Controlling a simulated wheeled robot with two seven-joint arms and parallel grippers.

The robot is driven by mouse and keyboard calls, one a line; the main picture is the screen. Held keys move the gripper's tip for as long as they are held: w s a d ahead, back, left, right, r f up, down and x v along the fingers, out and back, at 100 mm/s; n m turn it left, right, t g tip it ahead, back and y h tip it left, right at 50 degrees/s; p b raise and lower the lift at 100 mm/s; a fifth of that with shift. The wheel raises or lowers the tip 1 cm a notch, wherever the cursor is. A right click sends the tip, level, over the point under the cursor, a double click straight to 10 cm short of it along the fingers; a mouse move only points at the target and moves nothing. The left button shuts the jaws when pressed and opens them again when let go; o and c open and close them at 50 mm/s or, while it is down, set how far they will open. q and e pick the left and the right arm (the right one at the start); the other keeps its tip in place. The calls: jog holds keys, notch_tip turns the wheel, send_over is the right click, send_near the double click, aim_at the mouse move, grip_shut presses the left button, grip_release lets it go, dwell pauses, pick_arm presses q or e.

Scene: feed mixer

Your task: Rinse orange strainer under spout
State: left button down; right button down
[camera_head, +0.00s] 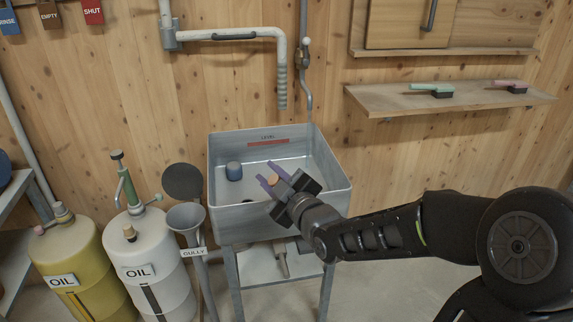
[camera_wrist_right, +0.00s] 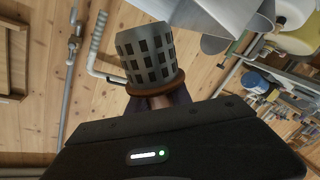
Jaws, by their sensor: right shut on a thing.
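My right gripper (camera_head: 269,178) is shut on the orange strainer (camera_head: 272,180). In the head view only a small orange part shows between the purple fingers, over the front right part of the grey sink (camera_head: 222,217). In the wrist view the strainer (camera_wrist_right: 148,55) shows as a grey slotted basket with an orange-brown rim against the fingers (camera_wrist_right: 160,100). The spout (camera_head: 282,92) is a white pipe with a ribbed grey end pointing down over the back of the sink. The gripper appears nearer to me than the spout. No water shows. My left gripper is out of view.
A funnel marked GULLY (camera_head: 186,217) and a white oil drum (camera_head: 145,255) stand left of the sink. A shelf (camera_head: 450,98) with two brushes is on the wall at right.

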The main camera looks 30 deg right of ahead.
jog(key=w+a+f, duration=0.1)
jog(key=a+f, duration=0.2)
jog(key=f, duration=0.1)
jog(key=w+a+f, duration=0.2)
jog(key=a+f, duration=0.1)
jog(key=f, duration=0.1)
jog(key=w+a+f, duration=0.1)
jog(key=a+f, duration=0.3)
jog(key=f, duration=0.1)
jog(key=shift+w+a+f+b, duration=0.1)
jog(key=shift+w+b, duration=0.05)
jog(key=shift+b, duration=0.25)
jog(key=f+b, duration=0.1)
jog(key=a+f+b, duration=0.1)
jog(key=f, duration=0.1)
jog(key=shift+w+f, duration=0.15)
jog(key=shift+f, duration=0.05)
notch_tip(320, 180, down, 7)
jog(key=b, duration=0.7)
jog(key=shift+w, duration=0.1)
jog(key=shift+a, duration=0.1)
